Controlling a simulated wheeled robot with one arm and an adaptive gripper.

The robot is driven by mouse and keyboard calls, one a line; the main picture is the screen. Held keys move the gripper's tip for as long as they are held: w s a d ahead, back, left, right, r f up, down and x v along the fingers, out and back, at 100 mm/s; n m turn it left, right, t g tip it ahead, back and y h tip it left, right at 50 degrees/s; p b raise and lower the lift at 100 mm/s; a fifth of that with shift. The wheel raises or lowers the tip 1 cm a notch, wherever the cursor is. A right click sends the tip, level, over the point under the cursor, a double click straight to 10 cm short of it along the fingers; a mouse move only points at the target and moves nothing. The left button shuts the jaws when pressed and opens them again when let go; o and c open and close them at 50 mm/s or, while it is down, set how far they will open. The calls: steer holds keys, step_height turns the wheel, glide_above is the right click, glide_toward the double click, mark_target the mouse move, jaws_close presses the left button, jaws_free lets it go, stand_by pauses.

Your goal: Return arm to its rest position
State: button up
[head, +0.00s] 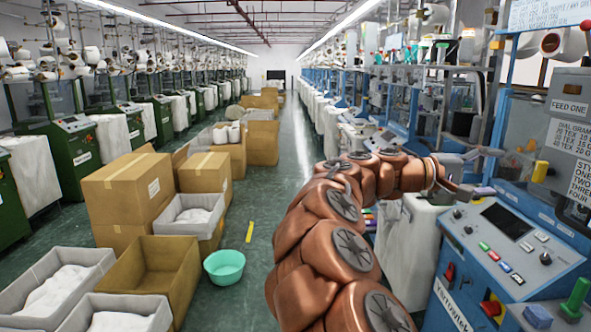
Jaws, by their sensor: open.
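My copper-coloured arm rises from the lower middle of the head view and bends to the right. My gripper (470,172) is at its far end, in front of the blue knitting machine on the right. It looks small and partly merges with the machine behind it. Its fingers are apart and I see nothing held between them. The blue control panel (513,250) of the machine, with a dark screen, coloured buttons and knobs, lies below and to the right of the gripper. I cannot tell the gap between gripper and machine.
Cardboard boxes (127,192), grey bins with white cloth (190,214) and a teal basin (224,267) stand on the floor at left. Green machines (72,140) line the left side. The green aisle floor (262,190) is clear down the middle. A yellow strip (249,232) lies on it.

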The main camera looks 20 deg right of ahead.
steer(key=s+a+f+m+t+y, duration=0.1)
steer(key=s+a+f+t+y, duration=0.1)
steer(key=s+a+f+y, duration=0.9)
steer(key=s+a+f+n+y, duration=0.1)
steer(key=s+a+f+y, duration=0.1)
steer(key=s+a+f, duration=0.2)
steer(key=s+a+f+n+y, duration=0.1)
steer(key=s+a+f, duration=0.3)
steer(key=a+f, duration=0.5)
steer(key=s+a+f+n+t+y, duration=0.1)
steer(key=a+f, duration=0.5)
steer(key=a, duration=0.6)
steer(key=s+n+y, duration=0.1)
steer(key=s+y, duration=0.1)
steer(key=s, duration=0.1)
steer(key=shift+a+f, duration=0.4)
